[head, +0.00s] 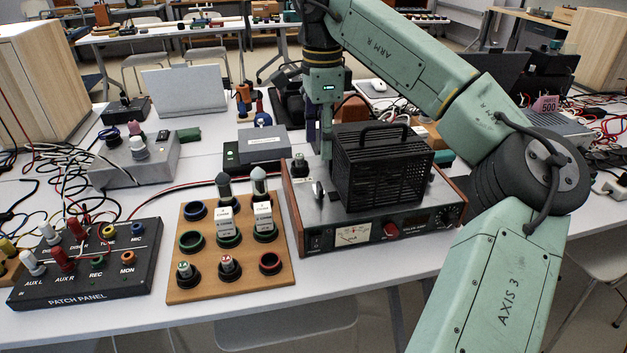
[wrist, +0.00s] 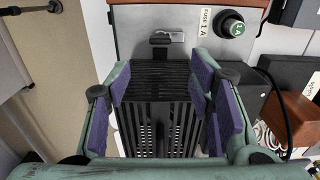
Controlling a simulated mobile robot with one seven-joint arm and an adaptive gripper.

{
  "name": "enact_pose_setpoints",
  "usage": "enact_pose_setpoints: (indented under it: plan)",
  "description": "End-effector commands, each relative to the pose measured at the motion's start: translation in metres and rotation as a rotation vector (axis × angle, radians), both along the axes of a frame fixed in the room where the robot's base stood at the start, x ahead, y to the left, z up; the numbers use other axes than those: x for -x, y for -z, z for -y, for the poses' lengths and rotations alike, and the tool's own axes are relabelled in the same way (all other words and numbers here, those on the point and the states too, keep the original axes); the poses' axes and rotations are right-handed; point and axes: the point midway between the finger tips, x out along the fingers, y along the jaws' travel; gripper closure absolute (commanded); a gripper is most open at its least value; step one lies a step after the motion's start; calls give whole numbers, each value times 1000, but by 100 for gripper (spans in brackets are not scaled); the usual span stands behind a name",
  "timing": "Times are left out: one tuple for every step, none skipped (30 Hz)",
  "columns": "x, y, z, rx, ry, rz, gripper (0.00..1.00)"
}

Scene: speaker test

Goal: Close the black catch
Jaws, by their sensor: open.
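A black slotted cage (head: 385,165) with a handle stands on top of the wood-sided amplifier (head: 335,232). A small catch with a bright lever and a dark base (wrist: 166,39) sits on the amplifier's grey top, beside the cage's left end; its bright part also shows in the head view (head: 318,190). I cannot tell its exact position. My gripper (head: 322,148) points down near the cage's left end. In the wrist view my gripper (wrist: 164,88) is open, with purple pads either side of the cage (wrist: 160,125); the catch lies beyond the fingertips. I see no contact with the catch.
A fuse holder marked 1 A (wrist: 230,26) stands near the catch. A wooden board with sockets and plugs (head: 240,278) and a patch panel (head: 90,270) lie to the left. A grey box (head: 262,145) stands behind. Loose cables (head: 60,175) cover the table's left side.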

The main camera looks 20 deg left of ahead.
Motion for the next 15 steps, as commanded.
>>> enact_pose_setpoints:
  plan:
    - [0, 6, 1, 2, 0, -2, 52]
    - [0, 9, 0, 1, -1, -4, 52]
    - [0, 16, 0, 0, -2, -4, 52]
    - [0, 20, 0, -1, -1, -3, 52]
    - [1, 26, 0, -1, -2, -4, 52]
    - [1, 33, 0, -2, -1, -5, 52]
    - [1, 39, 0, -2, -2, -5, 52]
    - [1, 46, -1, -2, -3, -5, 52]
    - [1, 53, -1, -2, -3, -5, 52]
    - [1, 59, -1, -2, -3, -5, 52]
    - [1, 64, -1, -4, -2, -5, 52]
    - [1, 71, -1, -4, -2, -4, 52]
    - [1, 76, -1, -4, -2, -4, 52]
    - [2, 81, -1, -4, -2, -5, 52]
    - [1, 86, -1, -4, -2, -5, 52]
